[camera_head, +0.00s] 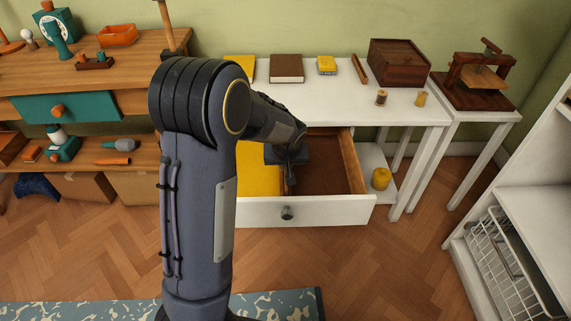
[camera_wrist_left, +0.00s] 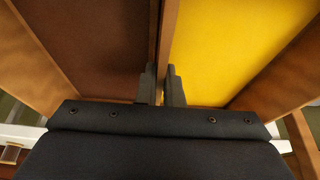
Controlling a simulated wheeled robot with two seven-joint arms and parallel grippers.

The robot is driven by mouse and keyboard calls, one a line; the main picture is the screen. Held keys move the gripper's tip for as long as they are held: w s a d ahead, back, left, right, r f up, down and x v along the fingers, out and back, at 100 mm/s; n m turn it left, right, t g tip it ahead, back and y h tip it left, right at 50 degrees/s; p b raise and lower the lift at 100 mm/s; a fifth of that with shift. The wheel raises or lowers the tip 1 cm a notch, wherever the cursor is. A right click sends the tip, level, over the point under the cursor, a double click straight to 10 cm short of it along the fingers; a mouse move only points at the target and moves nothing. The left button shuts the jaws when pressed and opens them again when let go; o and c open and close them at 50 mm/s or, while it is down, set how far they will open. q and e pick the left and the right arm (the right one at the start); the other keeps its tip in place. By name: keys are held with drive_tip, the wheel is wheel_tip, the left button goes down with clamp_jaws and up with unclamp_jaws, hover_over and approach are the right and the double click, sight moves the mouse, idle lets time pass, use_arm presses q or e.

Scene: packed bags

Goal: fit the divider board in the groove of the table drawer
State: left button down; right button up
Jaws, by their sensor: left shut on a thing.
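The table drawer (camera_head: 330,211) is pulled out below the white table, with a white front and a round dark knob. Its floor is yellow on the left and brown on the right in the head view. My left gripper (camera_head: 290,166) reaches down into the drawer. In the left wrist view the left gripper (camera_wrist_left: 161,88) is shut on the thin wooden divider board (camera_wrist_left: 167,35), which stands on edge between the brown and yellow areas. My arm hides part of the drawer. The groove is hidden, so I cannot tell whether the board sits in it. My right gripper is out of view.
The white table (camera_head: 335,94) carries a brown book (camera_head: 286,69), a wooden box (camera_head: 399,63) and small spools. A yellow round object (camera_head: 381,178) sits on the shelf right of the drawer. A wooden workbench (camera_head: 100,65) stands left.

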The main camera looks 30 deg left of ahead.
use_arm(q)
drive_tip(key=shift+f+b, duration=0.4)
drive_tip(key=shift+f, duration=0.2)
drive_tip(key=c, duration=1.5)
unclamp_jaws()
drive_tip(key=p+v, duration=0.3)
drive_tip(key=v, duration=0.5)
drive_tip(key=shift+w, duration=0.1)
drive_tip(key=s+d+r+m+t+h, duration=0.1)
drive_tip(key=s+d+r+m+h, duration=0.15)
drive_tip(key=s, duration=0.65)
drive_tip(key=s+d+r+m+h, duration=0.15)
drive_tip(key=s+d, duration=0.25)
drive_tip(key=s, duration=0.4)
drive_tip(key=s+d+r+m+t+h, duration=0.1)
drive_tip(key=s+d+r+h, duration=0.15)
drive_tip(key=s, duration=0.65)
wheel_tip(320, 180, up, 28)
drive_tip(key=p, duration=2.7)
drive_tip(key=shift+d+r, duration=0.2)
drive_tip(key=shift+d, duration=0.1)
